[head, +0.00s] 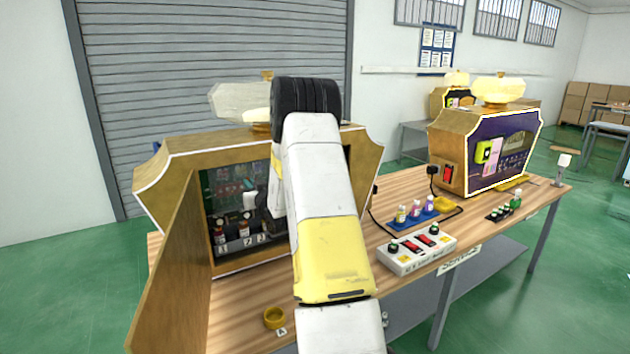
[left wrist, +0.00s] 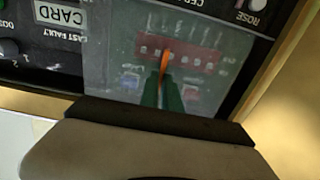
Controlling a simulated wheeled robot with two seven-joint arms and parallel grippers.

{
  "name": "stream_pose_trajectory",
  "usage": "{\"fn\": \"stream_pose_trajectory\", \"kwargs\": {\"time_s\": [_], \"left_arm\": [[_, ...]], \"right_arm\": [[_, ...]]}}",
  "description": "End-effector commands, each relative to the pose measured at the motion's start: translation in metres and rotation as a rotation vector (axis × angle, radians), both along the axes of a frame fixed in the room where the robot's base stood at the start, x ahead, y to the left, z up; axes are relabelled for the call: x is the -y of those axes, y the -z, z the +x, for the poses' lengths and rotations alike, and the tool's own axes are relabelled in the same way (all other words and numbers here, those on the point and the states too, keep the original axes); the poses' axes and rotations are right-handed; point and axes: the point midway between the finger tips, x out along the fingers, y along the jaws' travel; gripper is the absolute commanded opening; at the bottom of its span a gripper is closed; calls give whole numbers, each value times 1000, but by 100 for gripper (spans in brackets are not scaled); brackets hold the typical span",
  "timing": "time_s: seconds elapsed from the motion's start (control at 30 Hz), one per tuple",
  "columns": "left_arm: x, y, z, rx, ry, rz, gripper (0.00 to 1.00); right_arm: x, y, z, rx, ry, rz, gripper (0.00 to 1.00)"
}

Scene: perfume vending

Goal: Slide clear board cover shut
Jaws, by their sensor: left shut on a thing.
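The clear board cover (left wrist: 112,62) shows in the left wrist view as a hazy pane over a circuit board with a red switch block. A thin orange tab (left wrist: 166,58) stands up from it. The dark green fingertips of my left gripper (left wrist: 164,94) are closed around the tab's lower part. In the head view my left arm reaches into the open cabinet of the near gold machine (head: 170,172) and hides the gripper's fingertips and most of the cover. My right gripper is out of view.
The cabinet's open door (head: 172,275) stands at the left. A white switch box (head: 418,250), small bottles on a blue tray (head: 408,226) and a yellow ring (head: 274,318) are on the wooden table. A second gold machine (head: 452,150) stands at the right.

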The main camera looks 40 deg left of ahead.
Motion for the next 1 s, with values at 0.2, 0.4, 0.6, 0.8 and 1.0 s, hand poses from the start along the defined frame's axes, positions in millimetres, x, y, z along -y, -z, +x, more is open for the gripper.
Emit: {"fn": "stream_pose_trajectory", "kwargs": {"time_s": [0.2, 0.4, 0.6, 0.8, 1.0], "left_arm": [[-7, 0, -23, 0, -1, 0, 0], [-8, 0, -28, 0, -2, 1, 0], [-9, 0, -30, -1, -5, 1, 0], [-9, 0, -29, -1, -4, 1, 29], [-8, 0, -27, 0, -2, 1, 29]], "right_arm": [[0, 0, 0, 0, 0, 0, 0], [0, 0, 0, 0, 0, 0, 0], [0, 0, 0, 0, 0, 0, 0], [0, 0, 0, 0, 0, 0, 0], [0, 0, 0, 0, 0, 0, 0]]}}
